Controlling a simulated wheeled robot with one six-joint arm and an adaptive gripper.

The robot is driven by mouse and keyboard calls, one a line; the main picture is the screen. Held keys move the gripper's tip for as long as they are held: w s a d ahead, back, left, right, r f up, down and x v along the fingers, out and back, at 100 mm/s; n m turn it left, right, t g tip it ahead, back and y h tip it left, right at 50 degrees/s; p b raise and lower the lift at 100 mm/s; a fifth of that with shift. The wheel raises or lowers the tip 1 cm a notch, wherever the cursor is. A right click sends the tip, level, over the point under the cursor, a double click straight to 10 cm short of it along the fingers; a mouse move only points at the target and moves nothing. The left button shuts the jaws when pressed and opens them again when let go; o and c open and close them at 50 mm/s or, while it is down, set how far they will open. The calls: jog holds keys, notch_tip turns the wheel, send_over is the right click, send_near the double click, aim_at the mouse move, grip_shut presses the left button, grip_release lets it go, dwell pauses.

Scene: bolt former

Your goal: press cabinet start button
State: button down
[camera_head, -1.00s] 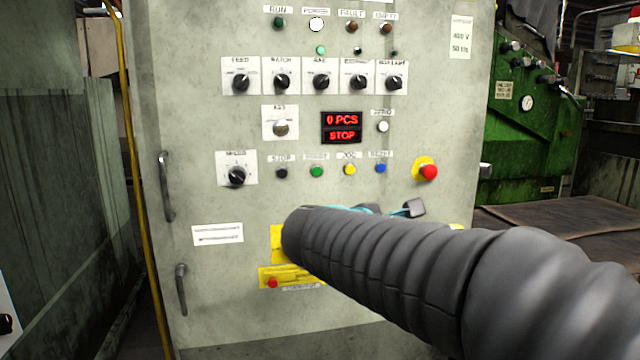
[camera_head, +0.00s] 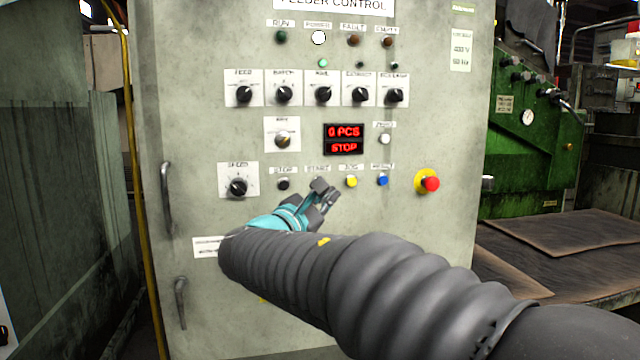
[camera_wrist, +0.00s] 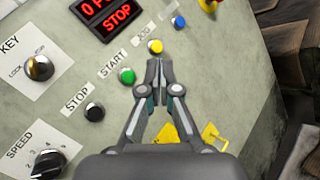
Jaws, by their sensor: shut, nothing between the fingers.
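The feeder control cabinet (camera_head: 450,120) is a grey upright panel facing me. Its green start button (camera_wrist: 127,76) shows in the wrist view under the START label, between the black stop button (camera_wrist: 94,111) and the yellow button (camera_wrist: 155,46). In the head view the start button is hidden behind my gripper (camera_head: 322,188). My gripper also shows in the wrist view (camera_wrist: 158,64), with its fingers shut and empty. There the fingertips appear to the right of the green button and below the yellow one. I cannot tell how far they are from the panel.
A red emergency stop (camera_head: 431,184) on a yellow base sits to the right, and a blue button (camera_head: 382,180) beside the yellow one. The red display (camera_head: 343,139) reads 0 PCS, STOP. Door handles (camera_head: 167,198) stick out at the cabinet's left.

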jog(key=w+a+p, duration=0.2)
jog(key=w+p, duration=0.1)
jog(key=w, duration=0.4)
jog(key=shift+w, duration=0.3)
jog(key=shift+w+a, duration=0.1)
jog(key=shift+w, duration=0.05)
dwell(1.2)
jog(key=shift+w+p, duration=0.25)
jog(key=shift+p, duration=0.05)
